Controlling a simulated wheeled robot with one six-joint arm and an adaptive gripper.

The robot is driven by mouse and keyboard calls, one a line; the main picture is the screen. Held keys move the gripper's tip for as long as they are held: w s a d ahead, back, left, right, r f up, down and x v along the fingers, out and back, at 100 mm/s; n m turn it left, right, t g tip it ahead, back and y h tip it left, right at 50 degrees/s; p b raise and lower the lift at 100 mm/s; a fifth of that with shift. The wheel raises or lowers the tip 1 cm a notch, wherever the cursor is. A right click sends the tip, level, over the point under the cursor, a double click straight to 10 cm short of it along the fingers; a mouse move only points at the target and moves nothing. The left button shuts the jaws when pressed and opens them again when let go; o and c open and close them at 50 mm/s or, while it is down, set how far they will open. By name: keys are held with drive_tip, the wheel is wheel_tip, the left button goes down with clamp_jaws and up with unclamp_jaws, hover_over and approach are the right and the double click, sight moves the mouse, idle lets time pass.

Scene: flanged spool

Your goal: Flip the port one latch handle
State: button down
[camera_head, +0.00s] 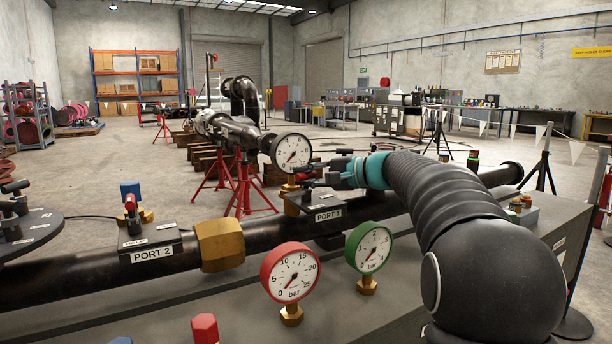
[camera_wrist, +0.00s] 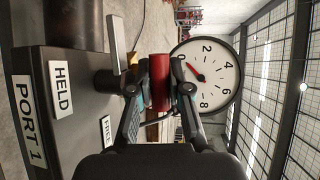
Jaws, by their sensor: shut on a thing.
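The port one latch handle (camera_wrist: 160,82) is a red cylindrical grip. In the wrist view it stands between the two fingertips of my gripper (camera_wrist: 162,88), which is shut on it. In the head view my gripper (camera_head: 318,172) reaches in from the right above the PORT 1 block (camera_head: 328,214) and largely hides the handle. In the wrist view the PORT 1 plate (camera_wrist: 28,120) carries a HELD label (camera_wrist: 62,88) and a FREE label (camera_wrist: 107,130). A grey metal piece (camera_wrist: 118,50) stands beside the handle. The handle's exact position relative to the labels is hard to tell.
A white-faced gauge (camera_head: 291,152) stands close behind my gripper; it also shows in the wrist view (camera_wrist: 205,76). A red gauge (camera_head: 291,272) and a green gauge (camera_head: 369,247) stand in front. The PORT 2 block (camera_head: 152,250) with its red handle is at left.

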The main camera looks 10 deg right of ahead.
drive_tip(key=c, duration=1.4)
unclamp_jaws()
drive_tip(key=shift+o, duration=0.2)
drive_tip(key=v, duration=1.2)
